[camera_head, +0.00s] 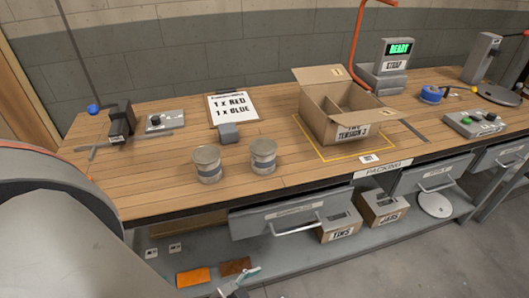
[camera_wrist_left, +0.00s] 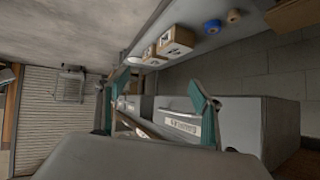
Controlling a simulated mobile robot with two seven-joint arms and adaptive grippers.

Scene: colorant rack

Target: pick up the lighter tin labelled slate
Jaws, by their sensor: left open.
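Two grey metal tins stand upright on the wooden bench in the head view, a left tin (camera_head: 207,164) and a right tin (camera_head: 263,157). Each has a band around it; I cannot read either label or tell which is slate or lighter. My left gripper (camera_head: 240,282) shows partly at the bottom edge of the head view, low in front of the bench and apart from both tins. In the left wrist view its two teal fingers (camera_wrist_left: 158,88) are spread with nothing held between them. The tins are not seen in the wrist view. My right gripper is not in view.
An open cardboard box (camera_head: 337,112) stands behind and right of the tins. Drawers (camera_head: 290,216) and shelf boxes (camera_head: 341,226) are below the bench front.

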